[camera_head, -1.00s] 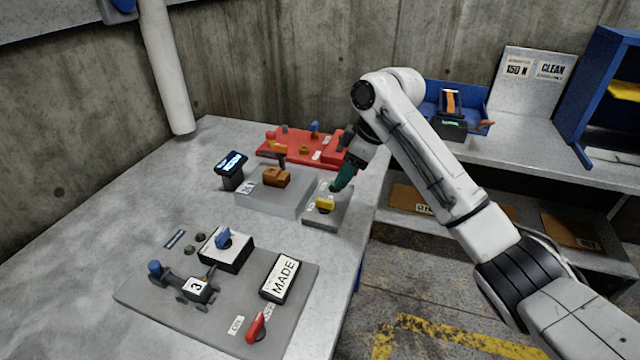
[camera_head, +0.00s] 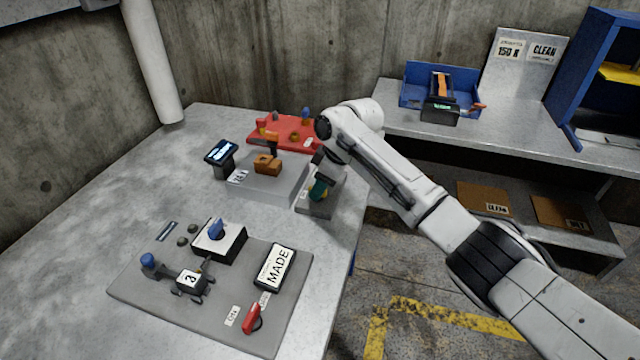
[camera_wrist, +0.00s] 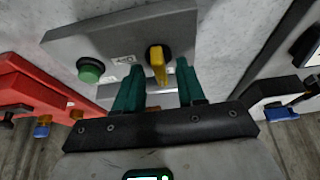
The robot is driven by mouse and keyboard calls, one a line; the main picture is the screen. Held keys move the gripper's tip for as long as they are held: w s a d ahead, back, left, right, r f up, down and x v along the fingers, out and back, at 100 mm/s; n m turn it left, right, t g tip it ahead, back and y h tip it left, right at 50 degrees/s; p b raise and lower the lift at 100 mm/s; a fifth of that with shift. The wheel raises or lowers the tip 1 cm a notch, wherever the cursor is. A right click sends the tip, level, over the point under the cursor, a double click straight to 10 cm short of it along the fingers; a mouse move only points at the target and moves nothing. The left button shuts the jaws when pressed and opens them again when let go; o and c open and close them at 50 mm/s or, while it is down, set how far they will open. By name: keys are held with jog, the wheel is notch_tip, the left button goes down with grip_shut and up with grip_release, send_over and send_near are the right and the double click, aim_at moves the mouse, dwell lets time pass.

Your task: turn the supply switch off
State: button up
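A yellow rotary switch (camera_wrist: 157,63) sits on a small grey panel (camera_wrist: 115,42) beside a green button (camera_wrist: 90,70). A white label by the switch is too small to read, so I cannot confirm it says supply. My gripper (camera_wrist: 158,70) is open, with one green finger on either side of the yellow handle and gaps visible. I cannot tell how deep the fingers reach around it. In the head view my gripper (camera_head: 319,189) is over the same grey panel (camera_head: 313,210) at the bench's right edge and hides most of the switch.
A grey block with a brown part (camera_head: 267,164) stands just left, and a red tray (camera_head: 283,134) lies behind. A front plate (camera_head: 150,291) carries a blue knob (camera_head: 216,229), a red lever (camera_head: 252,318) and a "MADE" sign (camera_head: 275,268). The bench's left side is clear.

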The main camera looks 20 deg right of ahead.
jog(key=shift+c, duration=0.3)
grip_shut()
